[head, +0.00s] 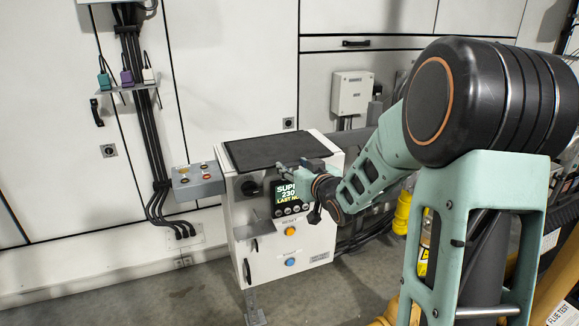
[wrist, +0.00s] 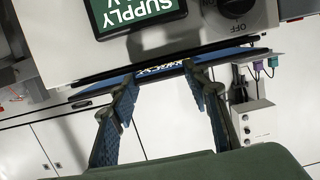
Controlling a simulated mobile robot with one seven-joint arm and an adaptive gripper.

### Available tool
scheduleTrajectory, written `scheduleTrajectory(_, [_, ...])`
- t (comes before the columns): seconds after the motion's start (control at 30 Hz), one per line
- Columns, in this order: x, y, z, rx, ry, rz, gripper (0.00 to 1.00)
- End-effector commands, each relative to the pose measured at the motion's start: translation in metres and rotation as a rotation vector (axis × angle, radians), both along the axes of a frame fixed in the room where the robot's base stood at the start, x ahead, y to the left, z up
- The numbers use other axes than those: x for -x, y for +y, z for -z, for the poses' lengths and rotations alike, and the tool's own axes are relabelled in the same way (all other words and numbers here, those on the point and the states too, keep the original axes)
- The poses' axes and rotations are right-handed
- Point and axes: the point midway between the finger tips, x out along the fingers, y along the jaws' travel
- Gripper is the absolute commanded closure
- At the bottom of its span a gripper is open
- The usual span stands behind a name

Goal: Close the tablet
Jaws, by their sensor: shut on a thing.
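The tablet (head: 268,151) looks like a flat black slab lying on top of the white cabinet. In the wrist view its thin blue-and-dark front edge (wrist: 160,71) runs across the frame, with a small white label. My gripper (head: 294,171) is at the slab's front right part, above the cabinet's display. In the wrist view my gripper (wrist: 159,73) has its two fingertips against this edge, one on each side of the label, closed on a part of the tablet there. The exact contact is partly hidden by the fingers.
The white cabinet (head: 295,248) has a lit display (head: 288,192), knobs and buttons below the slab. A grey control box (head: 196,181) juts out on its left. Yellow pipework (head: 402,212) stands to the right. The floor at front left is clear.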

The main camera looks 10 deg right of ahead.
Motion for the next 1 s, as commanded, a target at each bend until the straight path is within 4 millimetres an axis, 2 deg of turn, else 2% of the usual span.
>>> scheduleTrajectory(0.03, [0.001,0.000,0.012,0.002,0.010,-0.002,1.00])
scheduleTrajectory(0.3, [0.001,-0.002,0.026,0.004,0.019,-0.003,1.00])
scheduleTrajectory(0.8, [0.001,-0.002,0.028,0.003,0.021,-0.005,1.00])
scheduleTrajectory(0.83, [0.001,-0.002,0.028,0.003,0.021,-0.005,0.55])
scheduleTrajectory(1.0, [0.001,-0.002,0.026,0.002,0.015,-0.004,0.39])
